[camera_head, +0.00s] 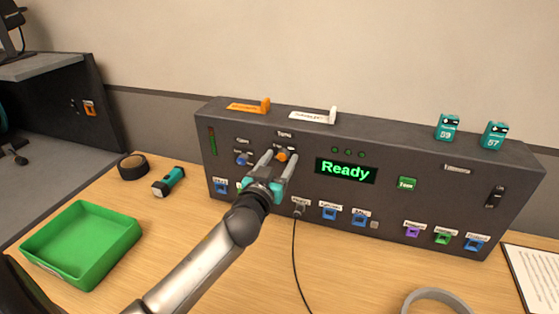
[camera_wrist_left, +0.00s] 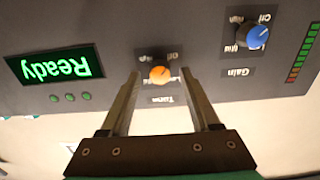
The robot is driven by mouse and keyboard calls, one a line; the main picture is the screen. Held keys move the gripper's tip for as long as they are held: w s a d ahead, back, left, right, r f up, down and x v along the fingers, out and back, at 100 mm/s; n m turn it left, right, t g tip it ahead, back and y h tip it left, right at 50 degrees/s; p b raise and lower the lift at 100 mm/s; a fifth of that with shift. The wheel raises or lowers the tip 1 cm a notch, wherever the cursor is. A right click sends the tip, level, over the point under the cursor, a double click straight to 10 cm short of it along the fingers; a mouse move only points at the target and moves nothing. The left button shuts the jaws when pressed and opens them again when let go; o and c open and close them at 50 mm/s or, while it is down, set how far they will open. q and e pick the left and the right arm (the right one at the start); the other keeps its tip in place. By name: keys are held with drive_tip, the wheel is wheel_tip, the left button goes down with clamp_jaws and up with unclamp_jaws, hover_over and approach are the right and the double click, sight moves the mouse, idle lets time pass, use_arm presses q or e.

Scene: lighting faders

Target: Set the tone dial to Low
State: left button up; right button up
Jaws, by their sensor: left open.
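The tone dial (camera_head: 282,156) is an orange knob on the front of the dark console (camera_head: 400,177), under a "Tone" label. In the left wrist view the orange knob (camera_wrist_left: 159,74) sits between the tips of my left gripper's fingers. Its pointer direction is too small to read. My left gripper (camera_head: 277,162) is open, with one finger on each side of the knob; I cannot tell whether either finger touches it. The labels around the dial are partly hidden by the fingers. My right gripper is not in view.
A blue gain dial (camera_wrist_left: 257,37) is beside the tone dial. A green "Ready" display (camera_head: 345,170) is to its right. A black cable (camera_head: 296,250) hangs from the panel below. A green tray (camera_head: 82,243), a flashlight (camera_head: 169,181) and a tape roll (camera_head: 132,166) lie on the left.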

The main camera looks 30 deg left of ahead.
use_arm(q)
drive_tip(key=shift+w, duration=0.1)
clamp_jaws()
idle(0.5)
